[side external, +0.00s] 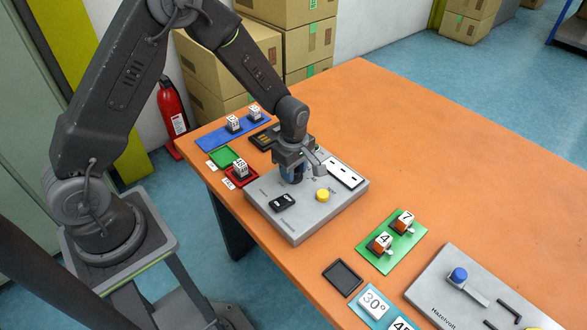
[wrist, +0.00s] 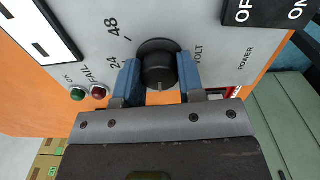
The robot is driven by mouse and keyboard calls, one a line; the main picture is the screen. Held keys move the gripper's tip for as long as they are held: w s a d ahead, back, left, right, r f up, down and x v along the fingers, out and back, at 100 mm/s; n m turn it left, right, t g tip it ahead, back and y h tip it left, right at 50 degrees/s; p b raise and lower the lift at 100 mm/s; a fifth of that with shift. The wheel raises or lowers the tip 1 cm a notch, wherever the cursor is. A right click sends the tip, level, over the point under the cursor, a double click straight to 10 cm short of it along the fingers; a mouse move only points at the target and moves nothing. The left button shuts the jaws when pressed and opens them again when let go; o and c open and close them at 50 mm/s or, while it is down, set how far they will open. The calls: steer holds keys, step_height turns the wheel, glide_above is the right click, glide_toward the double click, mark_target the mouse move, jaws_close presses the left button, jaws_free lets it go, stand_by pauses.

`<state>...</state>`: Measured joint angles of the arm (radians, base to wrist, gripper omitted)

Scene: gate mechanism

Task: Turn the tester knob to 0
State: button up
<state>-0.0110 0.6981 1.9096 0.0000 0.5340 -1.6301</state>
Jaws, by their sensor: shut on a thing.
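The black tester knob (wrist: 158,62) stands on the grey tester panel (wrist: 185,20), with the labels 24, 48 and VOLT around it in the wrist view. My gripper (wrist: 160,78) is shut on the knob, one blue finger on each side. A small light mark shows on the knob's near side, toward my gripper. I see no 0 label; the dial area behind the fingers is hidden. In the side view my gripper (side external: 292,178) points down at the tester (side external: 306,222) and covers the knob.
The tester also carries a yellow button (side external: 323,195), a black power switch (side external: 282,202) and a white slotted plate (side external: 346,173). Red (side external: 240,176) and blue (side external: 232,134) mats with blocks lie behind. A green mat (side external: 391,242) lies right.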

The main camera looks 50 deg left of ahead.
steer(key=shift+n, duration=0.6)
steer(key=o, duration=0.9)
steer(key=shift+r, duration=6.95)
